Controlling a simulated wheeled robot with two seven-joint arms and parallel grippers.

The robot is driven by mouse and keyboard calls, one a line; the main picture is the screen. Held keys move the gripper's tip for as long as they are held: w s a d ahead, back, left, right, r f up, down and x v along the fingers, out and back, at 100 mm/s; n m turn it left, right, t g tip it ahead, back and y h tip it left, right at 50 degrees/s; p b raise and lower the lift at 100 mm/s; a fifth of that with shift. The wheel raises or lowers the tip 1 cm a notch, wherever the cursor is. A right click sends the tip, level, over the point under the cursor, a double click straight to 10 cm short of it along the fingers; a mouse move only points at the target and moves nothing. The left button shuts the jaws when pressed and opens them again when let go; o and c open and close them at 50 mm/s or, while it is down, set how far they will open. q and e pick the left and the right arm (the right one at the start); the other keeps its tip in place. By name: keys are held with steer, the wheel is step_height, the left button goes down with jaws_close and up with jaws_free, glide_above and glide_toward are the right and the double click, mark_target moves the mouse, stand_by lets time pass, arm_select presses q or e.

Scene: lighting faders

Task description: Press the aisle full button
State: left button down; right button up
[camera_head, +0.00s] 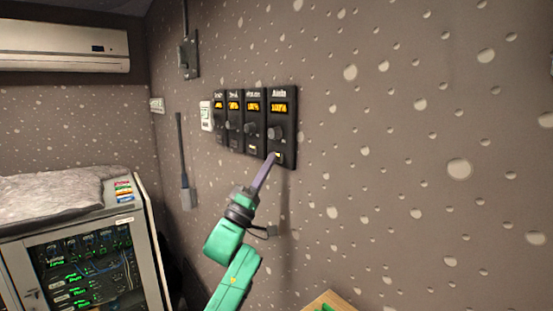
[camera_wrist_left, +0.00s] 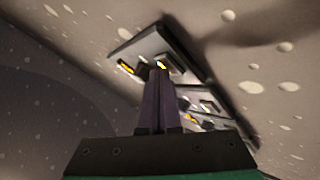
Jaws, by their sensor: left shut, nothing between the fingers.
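The aisle fader panel (camera_head: 283,128) is the rightmost of several black panels on the speckled wall. It has an orange display, which appears to read 100%, and a round knob. A small pale button (camera_head: 279,158) sits near its bottom edge. My left gripper (camera_head: 273,157) is shut and empty, its fingertips at or very near this button. In the left wrist view the shut fingers (camera_wrist_left: 160,75) reach up to the lit button (camera_wrist_left: 163,64) on the panel; I cannot tell whether they touch it. My right gripper is not in view.
The other fader panels (camera_head: 254,120) stand directly left of the aisle panel, with a white switch plate (camera_head: 206,115) beyond them. An equipment rack (camera_head: 84,267) stands at lower left. A wooden edge (camera_head: 328,300) shows at bottom. The wall to the right is clear.

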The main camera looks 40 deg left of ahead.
arm_select(q)
steer(key=shift+s, duration=0.1)
steer(key=shift+s+a, duration=0.15)
steer(key=shift+s, duration=0.2)
steer(key=shift+s, duration=0.1)
steer(key=s, duration=0.2)
steer(key=s+a, duration=0.1)
steer(key=s, duration=0.2)
steer(key=shift+s+a+b, duration=0.3)
steer(key=shift+a, duration=0.05)
